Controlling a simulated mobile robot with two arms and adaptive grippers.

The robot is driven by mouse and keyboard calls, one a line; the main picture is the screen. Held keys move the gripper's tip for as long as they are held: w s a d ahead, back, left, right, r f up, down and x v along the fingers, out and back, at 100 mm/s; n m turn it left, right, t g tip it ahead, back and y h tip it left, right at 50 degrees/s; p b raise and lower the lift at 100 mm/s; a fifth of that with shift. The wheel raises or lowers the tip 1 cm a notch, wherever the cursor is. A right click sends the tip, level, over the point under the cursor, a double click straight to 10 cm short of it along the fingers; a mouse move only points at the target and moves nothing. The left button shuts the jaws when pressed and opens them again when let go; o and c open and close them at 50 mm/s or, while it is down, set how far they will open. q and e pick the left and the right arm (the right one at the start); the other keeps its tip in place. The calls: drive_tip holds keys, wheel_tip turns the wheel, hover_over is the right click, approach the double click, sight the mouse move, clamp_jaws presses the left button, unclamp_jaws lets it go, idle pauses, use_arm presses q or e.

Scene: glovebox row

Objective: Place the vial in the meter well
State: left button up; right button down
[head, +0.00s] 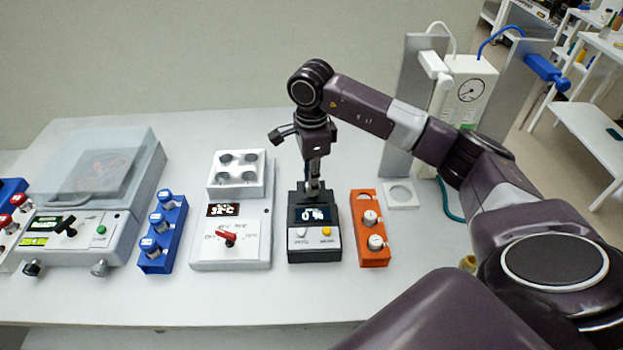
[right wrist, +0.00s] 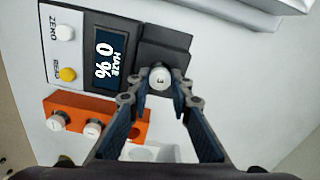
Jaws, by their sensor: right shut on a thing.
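The meter is a dark box with a "0 %" display (head: 314,228), and its display also shows in the right wrist view (right wrist: 112,58). My right gripper (head: 314,186) is over the back part of the meter, pointing down. In the right wrist view it (right wrist: 163,90) is shut on a vial (right wrist: 160,77) with a white numbered cap. The cap lies over the meter's dark rear section, where the well is. The vial's body and the well opening are hidden, so I cannot tell how deep it sits. My left gripper is not in view.
An orange rack (head: 367,196) with two white-capped vials stands close to the right of the meter. A white block heater (head: 240,220) is on the left, then a blue rack (head: 163,236) and a lidded machine (head: 95,190). A white ring plate (head: 401,195) lies at right.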

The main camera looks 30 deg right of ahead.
drive_tip(key=shift+f, duration=0.2)
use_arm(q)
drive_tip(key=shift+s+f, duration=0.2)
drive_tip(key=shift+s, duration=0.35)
use_arm(e)
drive_tip(key=c, duration=1.7)
unclamp_jaws()
drive_tip(key=shift+r, duration=0.1)
drive_tip(key=shift+c, duration=0.2)
